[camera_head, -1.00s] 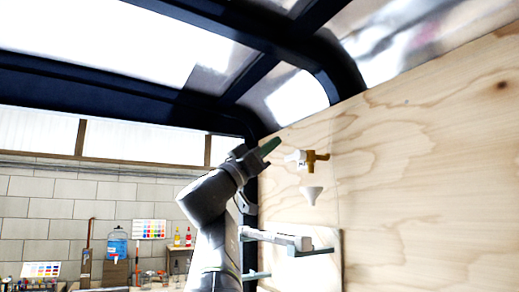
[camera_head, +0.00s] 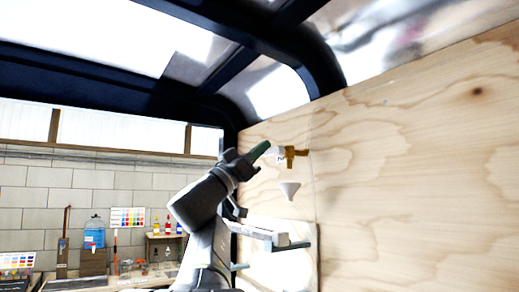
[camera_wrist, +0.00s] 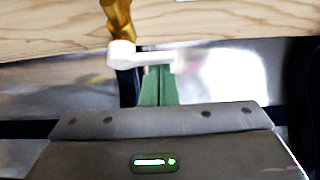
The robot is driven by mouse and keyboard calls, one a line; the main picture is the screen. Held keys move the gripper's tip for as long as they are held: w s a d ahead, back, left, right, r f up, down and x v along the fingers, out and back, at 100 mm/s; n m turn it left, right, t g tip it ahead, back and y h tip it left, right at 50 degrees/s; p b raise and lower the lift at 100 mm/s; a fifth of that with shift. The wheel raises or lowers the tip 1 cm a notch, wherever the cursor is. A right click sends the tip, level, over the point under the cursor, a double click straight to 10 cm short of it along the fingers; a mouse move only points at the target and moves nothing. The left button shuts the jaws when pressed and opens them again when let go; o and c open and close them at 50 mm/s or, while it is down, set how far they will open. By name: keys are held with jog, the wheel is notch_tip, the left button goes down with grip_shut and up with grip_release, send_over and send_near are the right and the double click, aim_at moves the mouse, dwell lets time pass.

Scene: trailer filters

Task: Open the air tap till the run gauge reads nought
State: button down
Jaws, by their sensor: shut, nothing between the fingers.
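A brass air tap (camera_head: 291,153) with a white lever (camera_head: 280,154) sticks out of the plywood wall. In the wrist view the brass body (camera_wrist: 117,18) is at the top and the white lever (camera_wrist: 143,56) runs right from it. My gripper (camera_head: 267,146) is just left of the lever in the head view. Its green fingers (camera_wrist: 158,70) are shut and empty, their tips at the lever's near edge in the wrist view. I cannot tell whether they touch it. I cannot make out a run gauge in either view.
Lower down, a pale bar on brackets (camera_head: 268,233) juts from a panel near my arm. The plywood wall (camera_head: 420,170) to the right is bare. A dark frame (camera_head: 230,50) runs overhead.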

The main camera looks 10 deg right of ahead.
jog(key=shift+f+n+t+y+b, duration=0.25)
jog(key=shift+n+t+y+b, duration=0.25)
jog(key=shift+n+t+b, duration=0.65)
jog(key=n+t+y, duration=0.2)
jog(key=n, duration=0.2)
jog(key=f+n+t+y+b, duration=0.1)
jog(key=n+t+y, duration=0.1)
jog(key=n, duration=0.2)
jog(key=n+t+y+b, duration=0.1)
jog(key=n+t+y, duration=0.1)
jog(key=n+y, duration=0.1)
jog(key=shift+s+f+n, duration=0.25)
jog(key=shift+f+n, duration=0.1)
jog(key=shift+n, duration=0.4)
jog(key=n+y+p, duration=0.1)
jog(key=n, duration=0.1)
jog(key=f+n+y+p, duration=0.1)
jog(key=n+y, duration=0.1)
jog(key=s+n+y+p, duration=0.1)
jog(key=n, duration=0.1)
jog(key=shift+d+f+t, duration=0.25)
jog(key=shift+f, duration=0.1)
jog(key=shift+s+f+b, duration=0.1)
jog(key=shift+s+b, duration=0.2)
jog(key=shift+b, duration=0.05)
jog(key=shift+w+d, duration=0.1)
